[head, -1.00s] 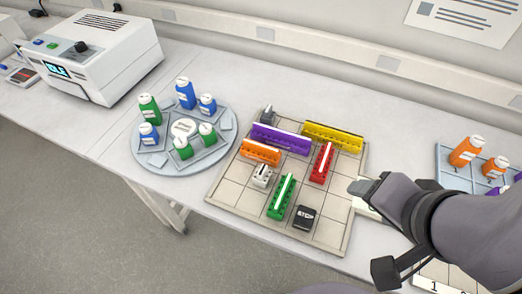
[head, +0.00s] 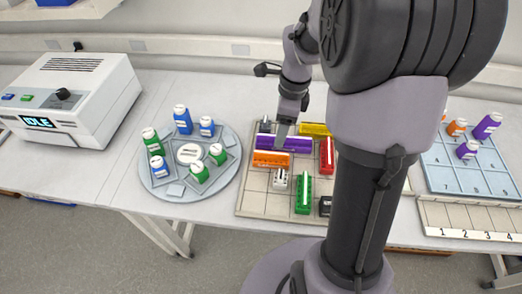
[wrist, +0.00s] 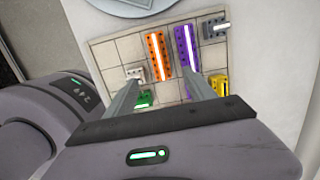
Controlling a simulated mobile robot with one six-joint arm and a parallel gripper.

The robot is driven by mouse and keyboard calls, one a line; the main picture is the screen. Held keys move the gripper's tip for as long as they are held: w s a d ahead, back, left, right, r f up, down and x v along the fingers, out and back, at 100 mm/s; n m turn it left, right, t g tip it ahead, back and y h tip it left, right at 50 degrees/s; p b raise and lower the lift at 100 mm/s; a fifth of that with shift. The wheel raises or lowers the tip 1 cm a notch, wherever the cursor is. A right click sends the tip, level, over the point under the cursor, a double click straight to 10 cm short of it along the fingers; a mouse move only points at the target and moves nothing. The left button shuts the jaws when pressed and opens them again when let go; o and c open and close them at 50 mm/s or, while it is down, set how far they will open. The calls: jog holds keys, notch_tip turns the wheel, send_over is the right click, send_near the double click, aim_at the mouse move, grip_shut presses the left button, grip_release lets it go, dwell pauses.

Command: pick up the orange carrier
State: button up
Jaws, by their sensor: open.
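The orange carrier (head: 271,159) lies on the gridded tan board (head: 255,203), in front of the purple carrier (head: 284,143). In the wrist view the orange carrier (wrist: 159,56) shows just beyond my fingers, with the purple carrier (wrist: 187,52) to its right. My gripper (head: 281,141) is above the board near the purple and orange carriers. In the wrist view its two fingers (wrist: 162,92) are apart with nothing between them. The fingertips appear above the carriers; I cannot tell the exact height.
Also on the board are a yellow carrier (head: 313,129), a red carrier (head: 327,155), a green carrier (head: 303,195), a white piece (head: 280,179) and a black block (head: 325,206). A round tray (head: 230,185) with several bottles stands left. A blue rack (head: 450,178) stands right.

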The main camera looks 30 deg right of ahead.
aim_at(272, 153)
jog(key=f, duration=0.2)
jog(key=f+b, duration=0.1)
jog(key=f, duration=0.2)
jog(key=a+f+b, duration=0.1)
jog(key=f, duration=0.2)
jog(key=shift+w, duration=0.35)
jog(key=f+b, duration=0.2)
jog(key=f, duration=0.1)
jog(key=a+f+b, duration=0.1)
jog(key=f, duration=0.1)
jog(key=shift+w+f, duration=0.1)
jog(key=shift+w, duration=0.2)
jog(key=shift+c, duration=0.8)
grip_shut()
